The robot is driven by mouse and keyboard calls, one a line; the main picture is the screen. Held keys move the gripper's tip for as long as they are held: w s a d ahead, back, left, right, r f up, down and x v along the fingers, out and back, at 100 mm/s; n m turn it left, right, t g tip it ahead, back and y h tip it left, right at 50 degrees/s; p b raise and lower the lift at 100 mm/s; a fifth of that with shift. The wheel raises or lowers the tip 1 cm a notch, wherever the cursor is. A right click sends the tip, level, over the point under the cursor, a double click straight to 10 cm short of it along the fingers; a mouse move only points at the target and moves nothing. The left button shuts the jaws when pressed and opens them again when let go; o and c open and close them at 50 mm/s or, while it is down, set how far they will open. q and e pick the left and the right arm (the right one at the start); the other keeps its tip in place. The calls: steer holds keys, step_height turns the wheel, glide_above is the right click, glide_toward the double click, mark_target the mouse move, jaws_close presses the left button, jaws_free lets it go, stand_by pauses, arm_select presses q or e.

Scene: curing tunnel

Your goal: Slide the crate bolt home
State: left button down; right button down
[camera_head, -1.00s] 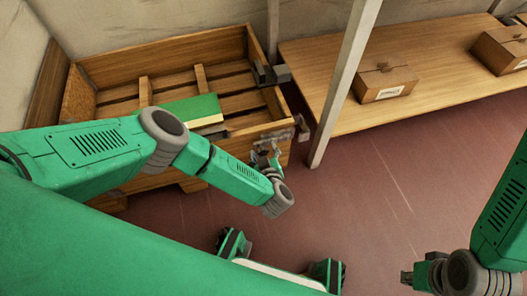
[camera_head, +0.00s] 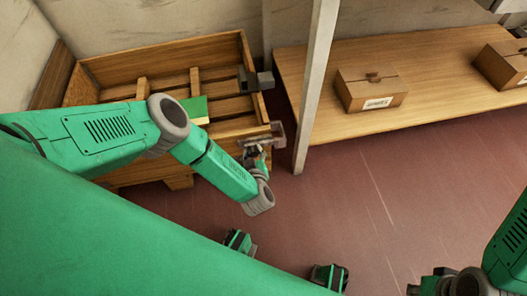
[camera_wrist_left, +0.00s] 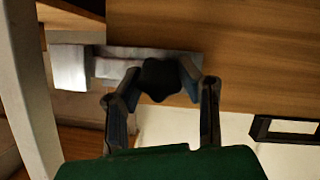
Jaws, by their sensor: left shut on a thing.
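The wooden crate (camera_head: 222,128) stands at the left in the head view. A grey metal bolt (camera_head: 277,134) sits at the right end of its near wall. My left gripper (camera_head: 253,154) is at that corner. In the left wrist view, the bolt's light metal bar (camera_wrist_left: 70,67) runs along the wood, and its dark knob (camera_wrist_left: 160,80) lies between the fingers of my left gripper (camera_wrist_left: 165,82). The gripper is shut on the knob. The fingers partly hide the bolt in the head view. My right gripper (camera_head: 424,284) is cut off at the bottom edge; its jaws are unclear.
A green block (camera_head: 196,111) shows in the crate, partly behind my arm. A grey bracket (camera_head: 256,80) is on the crate's right wall. A pale post (camera_head: 313,90) stands close right of the bolt. A wooden shelf (camera_head: 430,100) holds cardboard boxes (camera_head: 371,90). The red floor is open at right.

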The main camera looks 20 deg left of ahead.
arm_select(q)
steer(key=shift+w+a+h, duration=0.2)
steer(key=shift+a+h, duration=0.1)
steer(key=c, duration=1.5)
jaws_free()
steer(key=shift+c, duration=0.2)
steer(key=o, duration=0.4)
steer(key=shift+d, duration=0.25)
steer(key=shift+o, duration=0.2)
steer(key=shift+d+r, duration=0.2)
steer(key=shift+d, duration=0.5)
steer(key=shift+a+f, duration=0.15)
steer(key=shift+a, duration=0.4)
steer(key=shift+a+f, duration=0.1)
steer(key=shift+a, duration=0.15)
steer(key=shift+s, duration=0.15)
steer(key=v, duration=0.3)
steer(key=d+v, duration=0.1)
steer(key=v, duration=0.2)
steer(key=shift+w, duration=0.2)
steer(key=shift+a+v, duration=0.2)
steer(key=shift+v, duration=2.75)
arm_select(e)
steer(key=shift+s+a+r, duration=0.15)
steer(key=shift+a+r, duration=0.35)
steer(key=shift+a, duration=0.1)
